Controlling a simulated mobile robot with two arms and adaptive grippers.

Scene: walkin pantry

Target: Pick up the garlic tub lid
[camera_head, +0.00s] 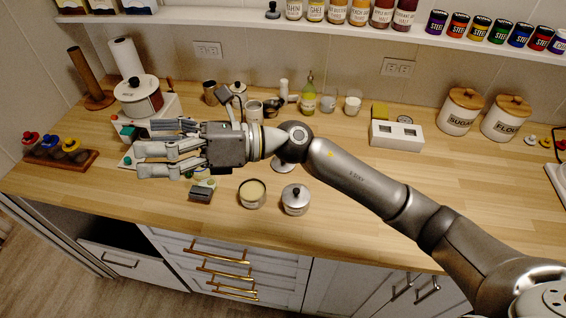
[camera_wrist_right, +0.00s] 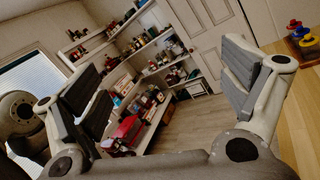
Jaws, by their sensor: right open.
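My right gripper (camera_head: 146,150) reaches in from the right above the counter's left part, pointing left; its fingers are spread and empty. In the wrist view its fingers (camera_wrist_right: 165,88) stand wide apart with nothing between them. A round tub (camera_head: 252,194) with a pale top stands near the counter's front. Beside it is a metal tub with a knobbed silver lid (camera_head: 295,192). No garlic label is readable, so I cannot tell which piece is the garlic tub lid. Both tubs are right of the fingers and apart from them. My left gripper is not in view.
A dark grey block (camera_head: 201,192) lies near the tubs. A white pot (camera_head: 137,95) on a white unit stands behind the gripper. Jars and bottles line the back, with a white box (camera_head: 396,135) and canisters (camera_head: 460,112) at right. The counter (camera_head: 360,218) is clear at front right.

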